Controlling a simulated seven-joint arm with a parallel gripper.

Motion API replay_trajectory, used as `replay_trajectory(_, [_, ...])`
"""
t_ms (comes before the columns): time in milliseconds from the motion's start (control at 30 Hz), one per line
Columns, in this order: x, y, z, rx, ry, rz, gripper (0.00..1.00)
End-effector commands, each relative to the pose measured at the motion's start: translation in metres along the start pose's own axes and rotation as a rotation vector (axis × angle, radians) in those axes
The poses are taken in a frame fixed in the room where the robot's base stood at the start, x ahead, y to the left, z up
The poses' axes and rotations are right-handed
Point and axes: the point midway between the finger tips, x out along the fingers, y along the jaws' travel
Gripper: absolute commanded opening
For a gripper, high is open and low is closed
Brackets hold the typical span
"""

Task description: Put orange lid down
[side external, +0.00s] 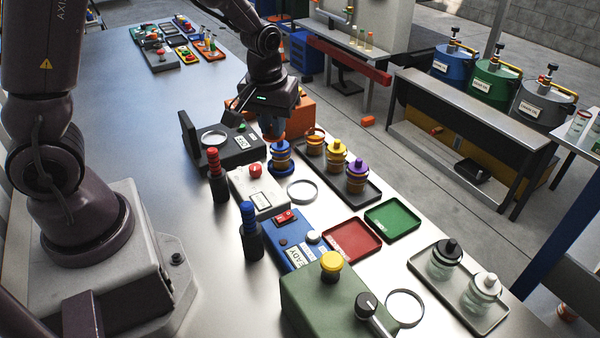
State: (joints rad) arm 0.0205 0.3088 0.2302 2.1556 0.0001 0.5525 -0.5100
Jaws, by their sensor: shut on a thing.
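A dark device with a round plate (225,147) is left of my gripper. A red tray (353,242), a green tray (392,221) and a grey tray (470,318) with two jars lie nearer the front. The table's left side is mostly clear.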

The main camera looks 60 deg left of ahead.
Motion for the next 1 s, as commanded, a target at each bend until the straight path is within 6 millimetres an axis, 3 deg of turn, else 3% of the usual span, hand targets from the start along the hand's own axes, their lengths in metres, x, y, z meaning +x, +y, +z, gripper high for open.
replay_trajectory(33, [0.005,-0.002,0.019,0.010,-0.003,0.000,0.00])
replay_trajectory(200, [0.019,-0.016,0.064,-0.005,-0.003,-0.001,0.00])
replay_trajectory(367, [0.029,-0.028,0.081,-0.055,0.000,-0.007,0.00])
replay_trajectory(533, [0.044,-0.016,0.059,-0.083,0.001,-0.010,0.00])
replay_trajectory(800, [0.083,0.018,0.006,-0.081,0.000,-0.009,0.00])
replay_trajectory(1000, [0.122,0.033,-0.013,-0.079,-0.001,-0.009,0.00])
